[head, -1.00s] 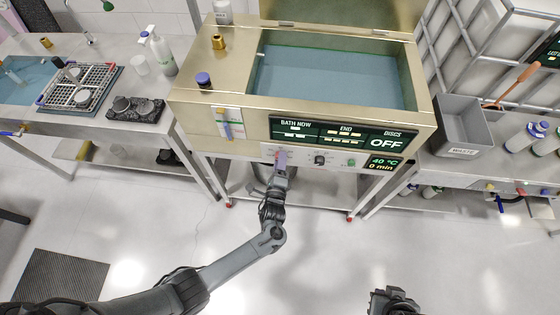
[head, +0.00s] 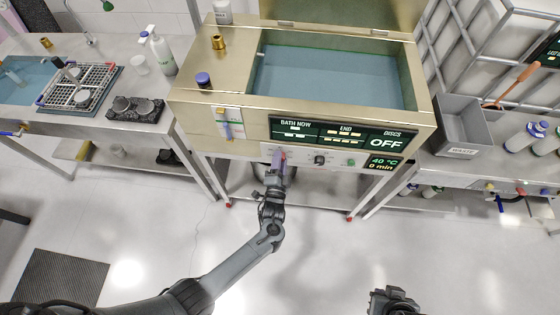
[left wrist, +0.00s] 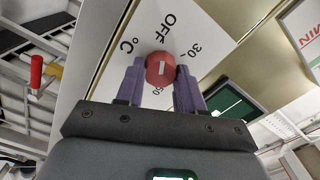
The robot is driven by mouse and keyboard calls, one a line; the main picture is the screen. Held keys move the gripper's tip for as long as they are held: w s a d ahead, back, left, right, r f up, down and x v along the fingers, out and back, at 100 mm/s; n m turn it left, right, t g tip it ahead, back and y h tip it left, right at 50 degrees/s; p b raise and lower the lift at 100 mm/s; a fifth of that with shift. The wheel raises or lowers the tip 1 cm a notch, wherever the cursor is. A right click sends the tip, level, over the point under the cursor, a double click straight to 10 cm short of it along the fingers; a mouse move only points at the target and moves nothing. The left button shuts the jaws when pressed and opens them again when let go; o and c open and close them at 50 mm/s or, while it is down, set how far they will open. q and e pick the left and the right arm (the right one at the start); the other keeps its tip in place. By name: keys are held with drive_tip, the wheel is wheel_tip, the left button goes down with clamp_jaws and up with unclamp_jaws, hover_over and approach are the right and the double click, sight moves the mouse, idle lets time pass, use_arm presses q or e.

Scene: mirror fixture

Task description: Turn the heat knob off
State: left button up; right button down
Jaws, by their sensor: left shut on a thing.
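The red heat knob (left wrist: 161,68) sits on the white panel of the bath machine, with a white line on its face. The knob is largely hidden in the head view. My right gripper (head: 393,302) is at the bottom edge, away from the machine; its jaw state is unclear.
The machine's display (head: 340,133) reads "OFF", "40 °C" and "0 min". A black knob (head: 319,160) and a green button (head: 351,162) lie right of my left gripper. A grey waste bin (head: 462,127) stands on the right bench.

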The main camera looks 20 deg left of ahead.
idle(0.5)
use_arm(q)
drive_tip(key=o, duration=1)
drive_tip(key=shift+o, duration=0.2)
drive_tip(key=shift+s, duration=0.1)
drive_tip(key=p+v, duration=0.2)
drive_tip(key=v, duration=0.8)
drive_tip(key=shift+s, duration=0.3)
